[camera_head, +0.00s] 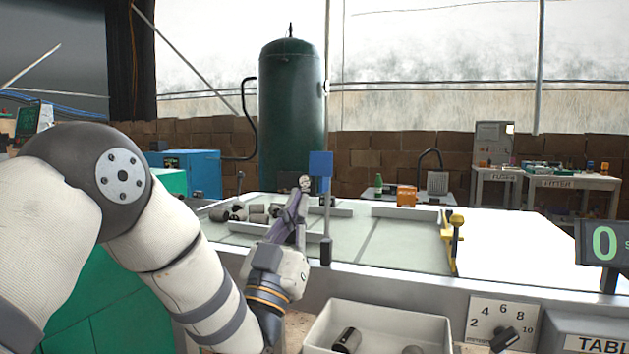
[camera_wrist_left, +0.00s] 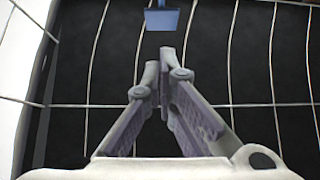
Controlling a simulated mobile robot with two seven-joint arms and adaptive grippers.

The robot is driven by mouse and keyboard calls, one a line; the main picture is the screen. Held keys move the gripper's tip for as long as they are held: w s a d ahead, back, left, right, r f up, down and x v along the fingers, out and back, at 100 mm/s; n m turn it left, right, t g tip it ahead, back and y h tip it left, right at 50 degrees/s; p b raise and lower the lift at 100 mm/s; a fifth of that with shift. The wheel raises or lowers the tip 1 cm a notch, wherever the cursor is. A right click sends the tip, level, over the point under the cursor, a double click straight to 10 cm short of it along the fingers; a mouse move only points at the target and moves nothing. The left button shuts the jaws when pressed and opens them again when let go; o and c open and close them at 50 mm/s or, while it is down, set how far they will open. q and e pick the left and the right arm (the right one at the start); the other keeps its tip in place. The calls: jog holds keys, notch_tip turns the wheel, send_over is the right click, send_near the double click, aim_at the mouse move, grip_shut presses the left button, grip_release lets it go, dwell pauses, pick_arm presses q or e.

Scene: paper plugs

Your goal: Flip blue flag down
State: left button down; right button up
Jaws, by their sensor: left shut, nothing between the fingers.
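The blue flag (camera_head: 320,164) stands upright, raised on a thin grey post (camera_head: 326,225) at the near edge of the table. In the left wrist view the flag (camera_wrist_left: 161,19) is at the top centre, beyond the fingertips. My left gripper (camera_head: 305,184) is shut and empty, with its fingertips just left of the post and slightly below the flag in the head view. In the left wrist view my left gripper (camera_wrist_left: 160,68) has its tips together, apart from the flag in the picture. My right gripper is not in view.
Several grey plugs (camera_head: 257,209) lie on the tabletop's (camera_head: 400,242) left part, between low white rails. A yellow lever (camera_head: 455,240) stands at the right. A white bin (camera_head: 375,320) with plugs and a numbered dial (camera_head: 505,325) are in front. A lit counter (camera_head: 604,243) is far right.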

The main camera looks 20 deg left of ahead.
aim_at(321, 167)
pick_arm(q)
jog(key=w+r, duration=0.1)
jog(key=w, duration=0.4)
jog(key=w+r, duration=0.1)
jog(key=w, duration=0.2)
jog(key=shift+d+r+b, duration=0.15)
jog(key=shift+r+b, duration=0.15)
jog(key=shift+w+r, duration=0.1)
jog(key=shift+w, duration=0.05)
